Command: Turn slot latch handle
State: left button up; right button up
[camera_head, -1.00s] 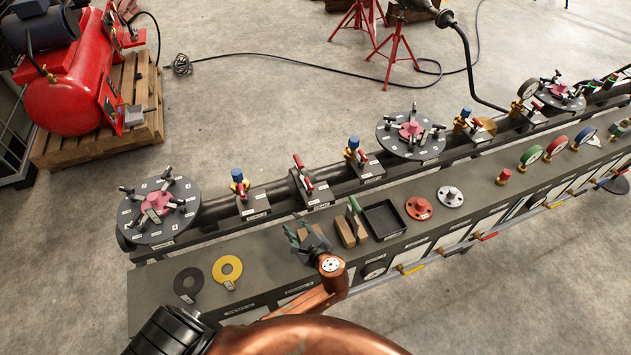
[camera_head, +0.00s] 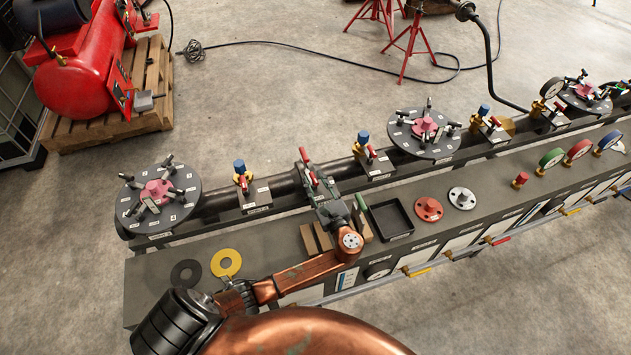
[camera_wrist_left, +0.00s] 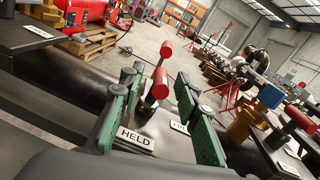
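The slot latch (camera_head: 311,179) has red grips on a metal lever and stands on a small bracket on the dark pipe. In the left wrist view its red handle (camera_wrist_left: 160,82) stands upright between my fingers. A label reading HELD (camera_wrist_left: 136,140) is in front of it, and a second label (camera_wrist_left: 180,127), partly hidden, is to its right. My left gripper (camera_head: 326,194) is open at the latch, its green-padded fingers (camera_wrist_left: 155,85) one on each side of the handle, with gaps visible. My right gripper is not in view.
Round flanges with clamps (camera_head: 157,200) (camera_head: 423,133) and blue-topped valves (camera_head: 240,172) (camera_head: 364,142) line the pipe.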

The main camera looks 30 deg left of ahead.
pick_arm(q)
grip_shut()
dwell(0.3)
dwell(0.5)
